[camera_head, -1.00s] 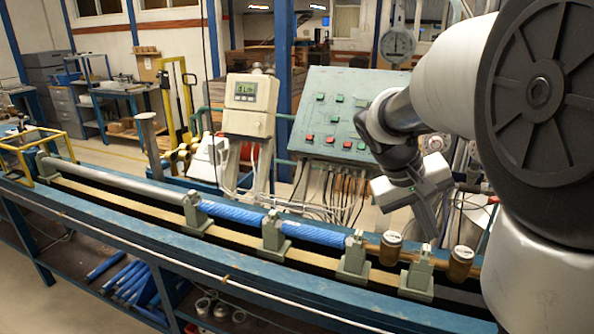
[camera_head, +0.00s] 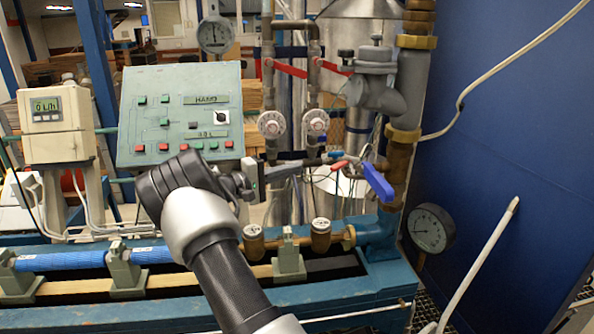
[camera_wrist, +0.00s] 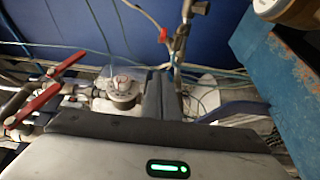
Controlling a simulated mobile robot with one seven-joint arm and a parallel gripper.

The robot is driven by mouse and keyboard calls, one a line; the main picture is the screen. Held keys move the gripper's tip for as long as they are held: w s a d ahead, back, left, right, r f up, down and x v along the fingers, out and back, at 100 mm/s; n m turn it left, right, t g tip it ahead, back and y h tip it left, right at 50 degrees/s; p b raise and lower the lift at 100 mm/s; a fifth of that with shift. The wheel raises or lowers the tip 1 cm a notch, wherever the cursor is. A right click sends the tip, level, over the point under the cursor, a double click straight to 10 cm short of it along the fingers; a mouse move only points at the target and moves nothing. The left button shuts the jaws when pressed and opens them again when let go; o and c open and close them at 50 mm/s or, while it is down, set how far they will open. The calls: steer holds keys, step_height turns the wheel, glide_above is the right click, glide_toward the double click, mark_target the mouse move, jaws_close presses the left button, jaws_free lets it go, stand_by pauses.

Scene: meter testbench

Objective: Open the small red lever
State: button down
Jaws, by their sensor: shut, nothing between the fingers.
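The small red lever (camera_head: 340,165) sits on thin piping at the centre right, just left of a larger blue lever (camera_head: 378,181). In the wrist view a small red handle (camera_wrist: 162,35) shows on an upright valve beyond the fingers; it appears to be the same lever. My gripper (camera_head: 296,166) is shut and empty. It points right, to the left of the red lever, and appears apart from it. In the wrist view my gripper's dark fingers (camera_wrist: 158,96) point up the picture towards the valve.
Two longer red levers (camera_head: 290,68) (camera_head: 333,66) are above, over two round water meters (camera_head: 271,124) (camera_head: 316,122). A thick vertical pipe (camera_head: 400,160) and a pressure gauge (camera_head: 431,228) stand right. The green control panel (camera_head: 180,115) is left. The blue bench (camera_head: 390,285) runs below.

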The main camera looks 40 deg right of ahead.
mark_target(341, 164)
steer(key=s+d+p, duration=0.2)
steer(key=s+d, duration=0.2)
steer(key=d, duration=0.4)
steer(key=shift+s+d, duration=0.15)
steer(key=shift+s, duration=0.15)
steer(key=shift+f+t+b, duration=0.15)
steer(key=shift+t+b, duration=0.15)
steer(key=shift+b, duration=0.25)
